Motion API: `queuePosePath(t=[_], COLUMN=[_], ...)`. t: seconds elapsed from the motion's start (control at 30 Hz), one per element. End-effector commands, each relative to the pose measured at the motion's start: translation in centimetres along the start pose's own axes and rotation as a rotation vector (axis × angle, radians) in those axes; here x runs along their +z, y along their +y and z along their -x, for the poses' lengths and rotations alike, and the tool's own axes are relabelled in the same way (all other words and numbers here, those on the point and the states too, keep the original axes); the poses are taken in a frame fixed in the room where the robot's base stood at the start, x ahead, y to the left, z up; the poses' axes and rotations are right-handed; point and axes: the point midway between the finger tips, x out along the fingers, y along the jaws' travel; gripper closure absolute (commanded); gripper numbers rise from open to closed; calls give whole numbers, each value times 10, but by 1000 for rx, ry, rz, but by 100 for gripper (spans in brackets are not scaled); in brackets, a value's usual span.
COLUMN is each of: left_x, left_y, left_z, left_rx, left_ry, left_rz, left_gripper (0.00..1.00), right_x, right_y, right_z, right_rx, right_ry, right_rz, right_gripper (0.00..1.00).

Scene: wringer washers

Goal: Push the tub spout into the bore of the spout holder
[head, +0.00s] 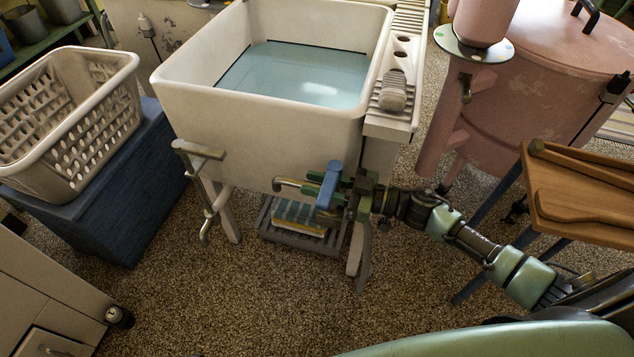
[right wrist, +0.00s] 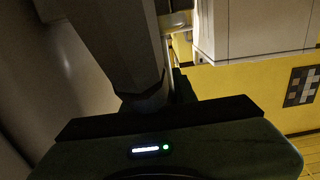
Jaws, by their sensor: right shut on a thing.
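My right gripper (head: 338,192) is in front of the white tub (head: 262,135), below its rim near the front right leg. It is shut on a blue-handled piece (head: 328,184), from which a short bent metal pipe (head: 289,186) sticks out to the left; this looks like the tub spout. At the tub's front left corner is a grey metal pipe fitting (head: 199,150) with a hooked pipe hanging down; I cannot tell whether it is the spout holder. No bore shows clearly. In the dark right wrist view a grey faceted post (right wrist: 115,40) stands close above my gripper. My left gripper is not in view.
A laundry basket (head: 70,120) stands on a blue box (head: 130,190) at left. A pink washer (head: 540,90) and wooden table (head: 580,195) are at right. The front floor is clear.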

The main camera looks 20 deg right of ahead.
Motion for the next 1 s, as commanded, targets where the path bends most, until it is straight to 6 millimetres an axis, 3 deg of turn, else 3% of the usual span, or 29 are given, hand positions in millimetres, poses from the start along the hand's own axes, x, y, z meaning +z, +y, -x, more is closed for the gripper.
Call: queuePosePath(t=[0.23, 0.27, 0.33, 0.57, 0.67, 1.0], left_x=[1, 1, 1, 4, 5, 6], left_y=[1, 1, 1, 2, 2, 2], left_z=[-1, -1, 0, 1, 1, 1], left_rx=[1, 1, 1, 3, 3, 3], left_ry=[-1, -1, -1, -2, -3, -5], left_rz=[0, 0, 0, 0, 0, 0], left_gripper=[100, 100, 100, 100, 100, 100], right_x=[7, 8, 8, 7, 9, 8], right_y=[-4, -4, -4, -4, -4, -4], right_z=[1, 1, 1, 1, 1, 1], right_rx=[-4, -4, -4, -3, -3, -3], right_ry=[-11, -11, -11, -10, -13, -12], right_rz=[-7, -7, -7, -7, -8, -8], right_gripper=[100, 67, 48, 47, 26, 26])
